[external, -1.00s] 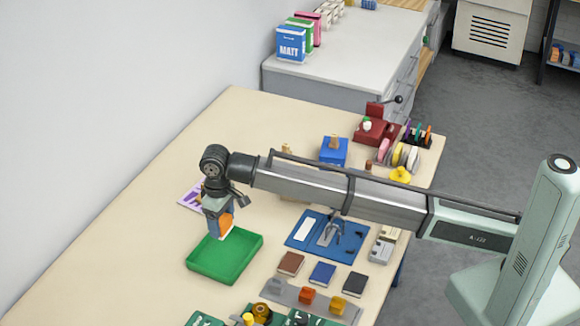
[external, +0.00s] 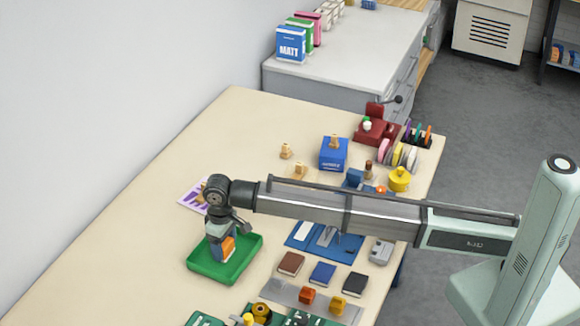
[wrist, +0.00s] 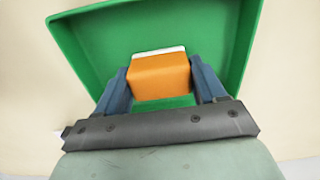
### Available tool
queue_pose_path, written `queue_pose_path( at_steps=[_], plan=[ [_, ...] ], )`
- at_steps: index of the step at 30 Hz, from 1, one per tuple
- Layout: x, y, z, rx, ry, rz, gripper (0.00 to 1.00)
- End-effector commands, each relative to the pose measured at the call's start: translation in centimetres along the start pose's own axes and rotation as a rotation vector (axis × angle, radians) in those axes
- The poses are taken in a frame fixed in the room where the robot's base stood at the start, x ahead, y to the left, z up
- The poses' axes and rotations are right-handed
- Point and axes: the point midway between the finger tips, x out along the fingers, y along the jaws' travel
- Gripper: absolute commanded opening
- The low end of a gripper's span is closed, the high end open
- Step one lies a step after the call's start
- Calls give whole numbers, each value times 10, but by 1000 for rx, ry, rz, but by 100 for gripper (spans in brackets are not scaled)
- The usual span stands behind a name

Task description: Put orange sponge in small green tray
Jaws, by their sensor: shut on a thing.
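The orange sponge (external: 228,247) is a small block with a white layer on one side. My gripper (external: 222,252) is shut on it. In the wrist view the sponge (wrist: 160,76) sits between the two blue fingers of my gripper (wrist: 162,82). The green tray (external: 200,265) is a shallow rectangular tray on the bench, with its rim also in the wrist view (wrist: 240,40). The sponge is over the inside of the tray; I cannot tell whether it touches the tray floor. My gripper hides part of the tray's back side.
A purple-and-white sheet (external: 188,198) lies behind the tray. A blue mat (external: 300,238) with tools and several sanding blocks (external: 322,273) lie to the right. Yellow and black items (external: 261,311) lie in front. Bare bench is left of the tray.

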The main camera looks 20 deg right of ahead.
Motion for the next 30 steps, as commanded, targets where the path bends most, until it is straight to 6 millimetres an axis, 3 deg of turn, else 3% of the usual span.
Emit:
queue_pose_path(
  at_steps=[5,6,14,23,30],
  plan=[
    [3,0,0,0,0,0,40],
    [3,0,0,0,0,0,71],
    [3,0,0,0,0,0,95],
    [0,0,0,0,0,0,95],
    [-29,0,-1,0,2,-1,95]
  ],
)
